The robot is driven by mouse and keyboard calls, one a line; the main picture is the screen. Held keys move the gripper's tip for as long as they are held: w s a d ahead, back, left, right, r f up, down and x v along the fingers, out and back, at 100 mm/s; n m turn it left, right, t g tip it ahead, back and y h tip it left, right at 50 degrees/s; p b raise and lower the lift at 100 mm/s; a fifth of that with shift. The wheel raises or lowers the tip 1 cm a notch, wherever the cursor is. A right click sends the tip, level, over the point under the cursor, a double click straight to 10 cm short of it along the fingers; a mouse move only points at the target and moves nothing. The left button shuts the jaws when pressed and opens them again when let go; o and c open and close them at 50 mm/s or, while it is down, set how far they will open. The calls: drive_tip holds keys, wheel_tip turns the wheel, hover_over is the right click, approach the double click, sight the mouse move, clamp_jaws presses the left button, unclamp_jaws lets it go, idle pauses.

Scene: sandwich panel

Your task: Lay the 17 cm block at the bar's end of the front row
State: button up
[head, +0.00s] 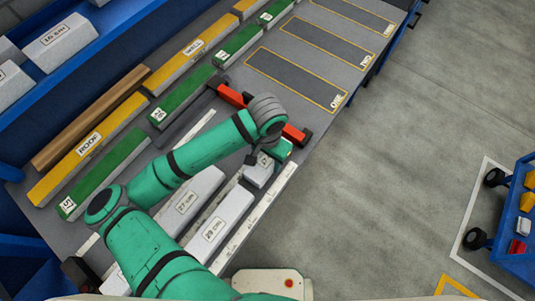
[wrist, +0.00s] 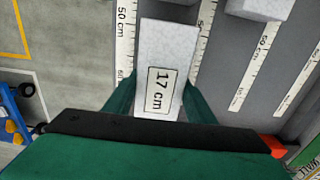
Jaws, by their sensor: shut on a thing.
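The 17 cm block (wrist: 167,65) is pale grey-white with a framed label, which faces up in the wrist view. My gripper (wrist: 155,100) is shut on it, with green fingers on both sides. In the head view the block (head: 258,174) is at the right-hand side of the panel, near the far end of the 29 cm block (head: 216,229). I cannot tell whether it touches the surface. The red bar (head: 229,95) with dark ends lies across the rows just beyond; my arm hides its middle, and its near end shows right beside my gripper (head: 270,165).
The 27 cm block (head: 188,201) lies left of the 29 cm block. White rulers (head: 256,216) run along the rows. Green blocks (head: 105,172), yellow blocks (head: 85,150) and a wooden strip (head: 95,115) fill the left. Outlined grey spaces (head: 297,78) beyond the bar are empty.

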sight(268, 158)
drive_tip(key=shift+f, duration=0.4)
drive_tip(key=shift+d, duration=0.1)
drive_tip(key=shift+f, duration=0.6)
drive_tip(key=o, duration=1.1)
wheel_tip(268, 158, up, 11)
drive_tip(key=shift+s+f, duration=0.1)
